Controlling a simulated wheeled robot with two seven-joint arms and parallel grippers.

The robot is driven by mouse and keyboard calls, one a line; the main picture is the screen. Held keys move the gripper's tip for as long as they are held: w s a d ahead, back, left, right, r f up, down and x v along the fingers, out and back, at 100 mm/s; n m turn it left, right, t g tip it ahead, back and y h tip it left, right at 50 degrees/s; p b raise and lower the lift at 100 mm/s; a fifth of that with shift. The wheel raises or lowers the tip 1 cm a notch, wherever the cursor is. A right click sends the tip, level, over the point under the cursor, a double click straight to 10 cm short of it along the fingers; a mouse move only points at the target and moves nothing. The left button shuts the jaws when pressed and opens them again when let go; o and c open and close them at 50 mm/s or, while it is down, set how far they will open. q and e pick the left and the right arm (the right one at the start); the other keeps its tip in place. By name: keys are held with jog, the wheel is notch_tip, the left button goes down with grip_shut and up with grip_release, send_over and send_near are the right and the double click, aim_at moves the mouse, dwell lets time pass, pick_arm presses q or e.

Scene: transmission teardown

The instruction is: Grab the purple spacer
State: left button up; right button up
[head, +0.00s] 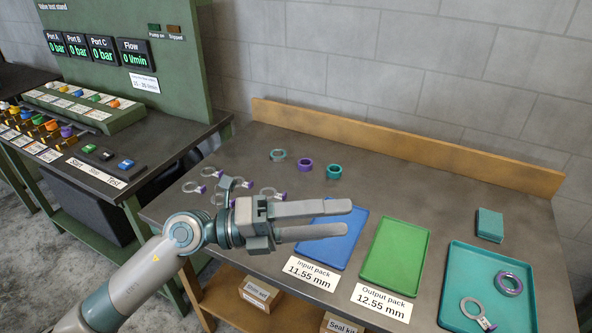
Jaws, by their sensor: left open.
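The purple spacer (305,164) is a short ring lying at the back of the grey workbench. It sits between a grey-green ring (278,155) and a teal ring (334,171), apart from both. My left gripper (352,219) is open and empty, its two fingers pointing right. In the picture it is in front of the blue tray and below the rings, clear of the purple spacer. My right gripper is out of view.
Several metal rings with purple tabs (192,187) lie left of my gripper. The blue tray (352,252), a green tray (397,255) and a teal tray (455,285) holding ring parts line the front. A teal block (489,225) stands behind. A wooden backboard (420,155) edges the bench.

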pick_arm(q)
jog(key=w+a+n+t+y, duration=0.4)
jog(key=a+n+t, duration=0.3)
jog(key=n+t, duration=0.35)
jog(key=w+a+n+t+y, duration=0.35)
jog(key=a+n+t, duration=0.25)
jog(key=n+t, duration=0.45)
jog(key=s+a+f+n+g+y, duration=0.1)
jog(key=a+f+n+g+y, duration=0.2)
jog(key=a+f+n+y, duration=0.45)
jog(key=a+f+n+g+y, duration=0.3)
jog(key=a+f+n+y, duration=0.15)
jog(key=f, duration=0.65)
jog(key=s+f+n+g, duration=0.1)
jog(key=s+f+g, duration=0.25)
jog(key=f, duration=0.95)
jog(key=s+f+g, duration=0.2)
jog(key=s+f, duration=0.3)
jog(key=f, duration=0.8)
jog(key=s+f+n+g, duration=0.1)
jog(key=s+f+g, duration=0.25)
jog(key=f, duration=0.95)
jog(key=s+f+n+g+h, duration=0.1)
jog(key=s+f+g, duration=0.2)
jog(key=s+f, duration=1.8)
jog(key=shift+s+d+f+h, duration=0.2)
jog(key=shift+s+f+h, duration=0.2)
jog(key=shift+s, duration=0.8)
